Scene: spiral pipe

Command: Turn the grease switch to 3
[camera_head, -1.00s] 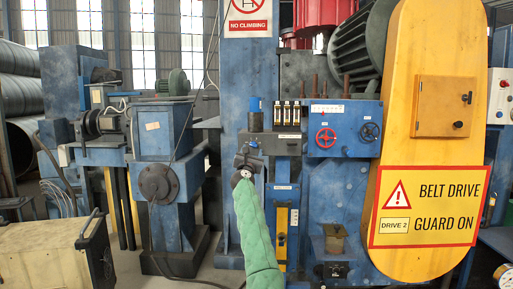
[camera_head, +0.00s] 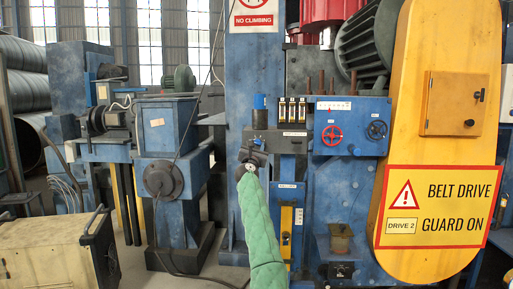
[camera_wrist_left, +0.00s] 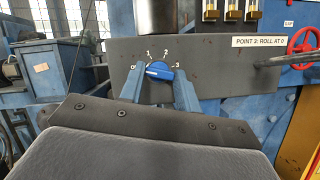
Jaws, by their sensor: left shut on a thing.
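The grease switch is a small blue knob (camera_wrist_left: 158,70) on a dark grey panel (camera_wrist_left: 215,62) in the left wrist view. Printed numbers, with 1, 2 and 3 readable, curve over its top. A short white mark shows on the knob's left part; its exact setting is hard to tell. My left gripper (camera_wrist_left: 160,78) has one blue-grey finger on each side of the knob and is shut on it. My right gripper is not in view.
A red handwheel (camera_head: 331,135) and a dark handwheel (camera_head: 376,130) are right of the switch. A thin dark rod (camera_wrist_left: 285,60) juts out at the panel's right. Several small bottles (camera_head: 292,110) stand above. A yellow belt guard (camera_head: 450,130) is farther right.

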